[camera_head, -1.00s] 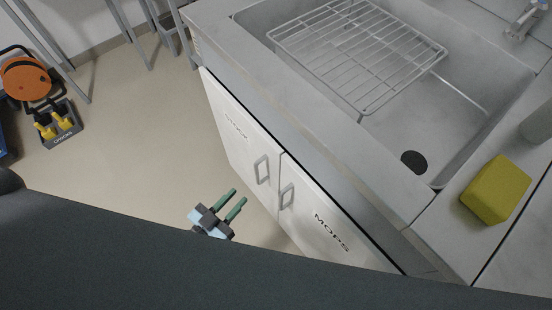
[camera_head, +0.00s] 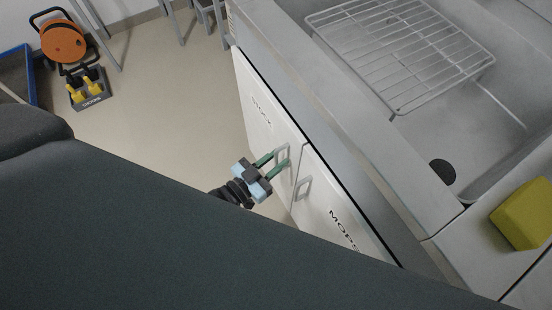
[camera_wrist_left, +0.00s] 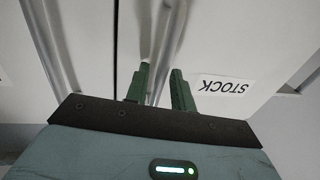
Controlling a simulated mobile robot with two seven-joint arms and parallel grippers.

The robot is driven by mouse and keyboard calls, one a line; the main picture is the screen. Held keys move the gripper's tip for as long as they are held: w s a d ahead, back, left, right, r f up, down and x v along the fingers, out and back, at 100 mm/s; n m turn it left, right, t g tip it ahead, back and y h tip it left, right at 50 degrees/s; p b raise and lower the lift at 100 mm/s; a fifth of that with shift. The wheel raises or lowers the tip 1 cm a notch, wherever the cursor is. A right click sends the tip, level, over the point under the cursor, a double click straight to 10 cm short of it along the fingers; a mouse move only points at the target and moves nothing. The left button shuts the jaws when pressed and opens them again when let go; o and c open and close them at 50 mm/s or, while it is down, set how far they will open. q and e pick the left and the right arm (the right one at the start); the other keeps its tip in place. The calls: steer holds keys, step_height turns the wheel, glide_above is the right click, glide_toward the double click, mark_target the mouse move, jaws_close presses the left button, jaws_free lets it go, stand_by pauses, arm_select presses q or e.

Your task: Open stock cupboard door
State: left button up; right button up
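The stock cupboard door (camera_head: 262,115) is the left of two white doors under the sink unit. It looks shut, level with the MOPS door beside it. Its grey loop handle (camera_head: 283,154) is near its right edge. My left gripper (camera_head: 272,163) is at this handle, with its two green fingers pointing at the door. In the left wrist view the fingers (camera_wrist_left: 160,82) are apart, and a grey handle bar (camera_wrist_left: 165,45) shows just beyond and between their tips. Contact with the bar cannot be made out. The STOCK label (camera_wrist_left: 226,86) is right of the fingers. My right gripper is not in view.
The MOPS door (camera_head: 335,215) has its own handle (camera_head: 303,188) close by on the right. Above are the sink with a wire rack (camera_head: 400,50) and a yellow sponge (camera_head: 525,214). An orange cable reel (camera_head: 62,42) stands far left. The floor before the stock door is clear.

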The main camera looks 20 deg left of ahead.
arm_select(q)
steer(key=shift+w+d, duration=0.1)
steer(key=shift+w, duration=0.05)
steer(key=shift+c, duration=0.3)
jaws_close()
